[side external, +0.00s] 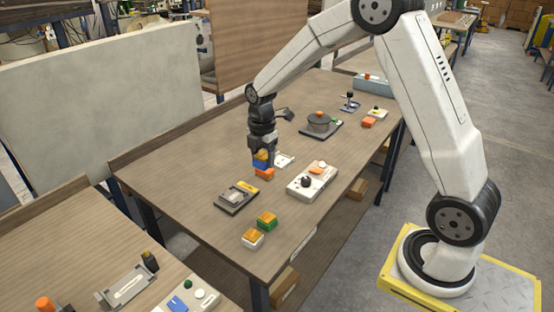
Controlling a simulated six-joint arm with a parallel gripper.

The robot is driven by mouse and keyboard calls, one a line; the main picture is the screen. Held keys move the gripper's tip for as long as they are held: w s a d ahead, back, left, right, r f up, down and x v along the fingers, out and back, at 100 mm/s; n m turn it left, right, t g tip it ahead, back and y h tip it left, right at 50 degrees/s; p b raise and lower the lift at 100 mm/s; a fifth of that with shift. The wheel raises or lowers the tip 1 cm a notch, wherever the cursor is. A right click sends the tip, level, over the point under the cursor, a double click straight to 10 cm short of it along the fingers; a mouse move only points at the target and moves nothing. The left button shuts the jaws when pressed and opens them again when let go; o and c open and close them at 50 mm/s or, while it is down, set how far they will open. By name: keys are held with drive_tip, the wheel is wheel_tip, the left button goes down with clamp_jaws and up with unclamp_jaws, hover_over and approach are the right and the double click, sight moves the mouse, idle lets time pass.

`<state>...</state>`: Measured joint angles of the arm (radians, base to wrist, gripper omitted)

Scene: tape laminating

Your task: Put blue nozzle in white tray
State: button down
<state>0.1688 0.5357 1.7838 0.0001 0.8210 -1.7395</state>
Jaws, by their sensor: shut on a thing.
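My gripper (262,156) points down over the middle of the table, shut on a small blue piece with yellow at its top, which I take for the blue nozzle (260,164). An orange block (264,174) is directly below the blue piece; I cannot tell whether they touch. A flat white piece (285,160) lies just right of and behind the gripper, partly hidden by it; it may be the white tray.
A grey fixture (236,197) lies left of the gripper. Two small orange-topped blocks, one green (267,222) and one white (252,239), stand near the front edge. The table's left part is clear.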

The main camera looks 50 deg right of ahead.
drive_tip(key=w+d+f, duration=0.2)
drive_tip(key=w+d, duration=0.5)
drive_tip(key=d, duration=0.3)
hover_over(281, 161)
wheel_tip(281, 161, down, 2)
drive_tip(key=f, duration=0.1)
drive_tip(key=shift+r, duration=0.25)
drive_tip(key=shift+f, duration=0.2)
drive_tip(key=shift+f, duration=4)
drive_tip(key=shift+f, duration=0.4)
unclamp_jaws()
wheel_tip(281, 161, up, 8)
